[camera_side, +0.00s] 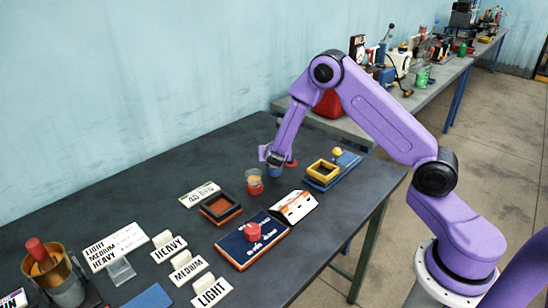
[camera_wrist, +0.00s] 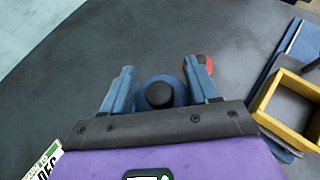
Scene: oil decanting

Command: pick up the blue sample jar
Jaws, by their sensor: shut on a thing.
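The blue sample jar (camera_wrist: 150,85) is between the two fingers of my gripper (camera_wrist: 162,88) in the wrist view, with its dark round knob on top facing the camera. My gripper is shut on the jar. In the side view, my gripper (camera_side: 274,158) is at the far part of the dark table and the blue jar (camera_side: 275,171) shows just below it. I cannot tell whether the jar touches the table. A red jar (camera_wrist: 203,65) stands close beside the right finger, and it shows partly in the side view (camera_side: 291,163).
A clear jar with red contents (camera_side: 254,184) stands nearby. A yellow frame (camera_side: 322,172) sits on a blue base to the right. An orange-black tray (camera_side: 221,208), a blue panel with a red knob (camera_side: 252,232) and label signs (camera_side: 168,246) lie nearer. The far left tabletop is clear.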

